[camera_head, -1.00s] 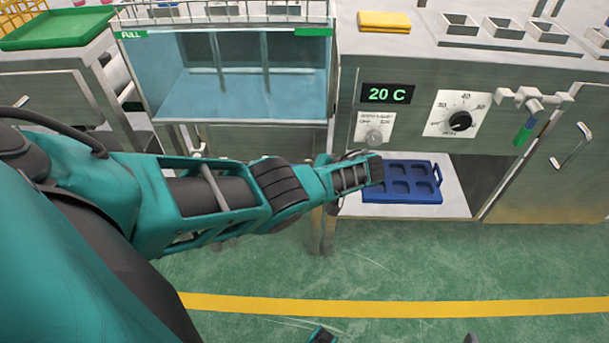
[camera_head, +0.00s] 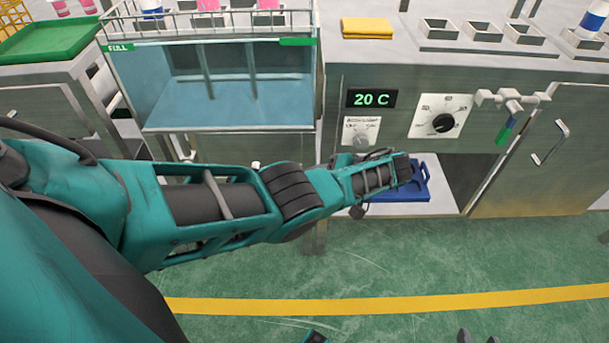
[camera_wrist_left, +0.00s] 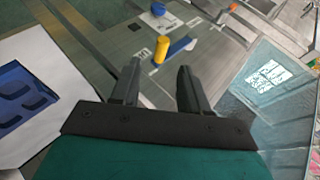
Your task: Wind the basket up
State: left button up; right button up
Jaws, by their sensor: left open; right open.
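The wire basket (camera_head: 205,33), with several pink and blue-white cans in it, is at the top of the glass-fronted tank (camera_head: 210,118) in the head view. My left arm reaches across the front of the machine. Its gripper end overlaps the blue tray in the head view, and its fingers cannot be made out there. In the left wrist view my left gripper (camera_wrist_left: 157,90) is open and empty. Beyond its fingers are a yellow cylinder (camera_wrist_left: 161,49) and a blue piece beside it on a grey panel. My right gripper (camera_head: 478,336) shows only as dark fingertips, open, at the bottom edge.
A blue tray (camera_head: 420,192) sits in the open bay below the 20 C display (camera_head: 371,98). The green floor (camera_head: 400,255) in front is clear.

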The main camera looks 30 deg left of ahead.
pick_arm(q)
jog(key=shift+v, duration=1.85)
jog(key=shift+f, duration=0.1)
